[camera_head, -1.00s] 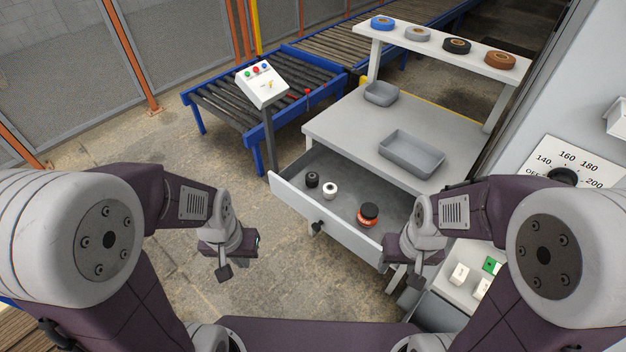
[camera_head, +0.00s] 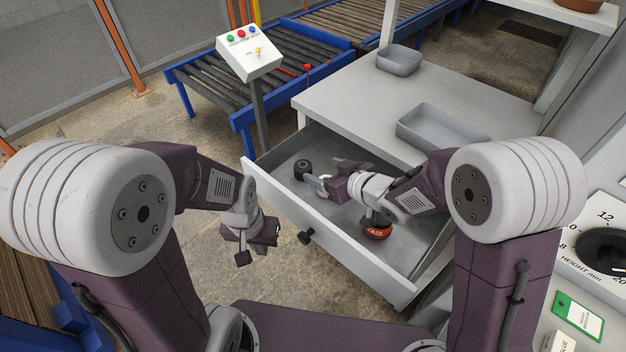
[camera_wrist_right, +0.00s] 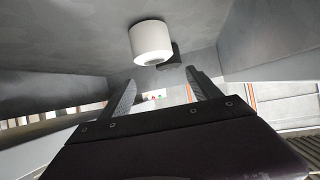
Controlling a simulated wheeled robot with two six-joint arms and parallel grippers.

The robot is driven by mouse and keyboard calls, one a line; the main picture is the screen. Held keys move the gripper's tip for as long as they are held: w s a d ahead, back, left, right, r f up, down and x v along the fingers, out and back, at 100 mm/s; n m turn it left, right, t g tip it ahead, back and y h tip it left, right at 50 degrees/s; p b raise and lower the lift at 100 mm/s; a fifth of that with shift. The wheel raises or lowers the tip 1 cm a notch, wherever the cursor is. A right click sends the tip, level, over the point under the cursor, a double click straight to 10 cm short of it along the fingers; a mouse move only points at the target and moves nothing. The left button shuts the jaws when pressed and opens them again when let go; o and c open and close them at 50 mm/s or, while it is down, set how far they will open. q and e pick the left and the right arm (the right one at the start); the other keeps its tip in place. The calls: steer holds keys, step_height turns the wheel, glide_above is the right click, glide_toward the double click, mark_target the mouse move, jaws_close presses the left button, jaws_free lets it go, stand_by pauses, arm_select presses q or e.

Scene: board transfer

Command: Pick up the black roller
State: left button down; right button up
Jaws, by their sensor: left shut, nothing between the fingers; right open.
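The black roller (camera_head: 303,168) stands in the open drawer, near its left end in the head view. A white roller (camera_head: 323,184) stands just to its right, partly hidden by my right gripper (camera_head: 326,176). My right gripper is open and empty, low over the drawer and close to both rollers. In the right wrist view the white roller (camera_wrist_right: 152,42) lies just beyond the spread fingers (camera_wrist_right: 160,86); a dark shape beside it may be the black roller, but I cannot tell. My left gripper (camera_head: 259,250) is shut and empty, outside the drawer front.
The drawer (camera_head: 345,245) has raised walls and a black knob (camera_head: 306,236). The worktop (camera_head: 375,110) above holds two grey trays (camera_head: 440,130). A control panel (camera_head: 250,52) stands left of the drawer.

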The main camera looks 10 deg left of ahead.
mark_target(307, 169)
steer(key=shift+s+a+f, duration=0.2)
steer(key=shift+s+a, duration=0.05)
steer(key=shift+s, duration=0.2)
steer(key=shift+s+a+f, duration=0.15)
steer(key=shift+s+a, duration=0.1)
steer(key=shift+s, duration=0.15)
steer(key=b+x, duration=0.1)
steer(key=x, duration=0.3)
steer(key=shift+w, duration=0.1)
steer(key=x, duration=0.1)
steer(key=b+x, duration=0.1)
steer(key=x, duration=0.3)
steer(key=shift+w+a+r+b, duration=0.1)
steer(key=shift+a+r+b, duration=0.1)
steer(key=shift+a+b, duration=0.1)
arm_select(q)
steer(key=f, duration=0.3)
steer(key=shift+s+f, duration=0.15)
steer(key=shift+s, duration=0.25)
arm_select(e)
steer(key=shift+d+r, duration=0.1)
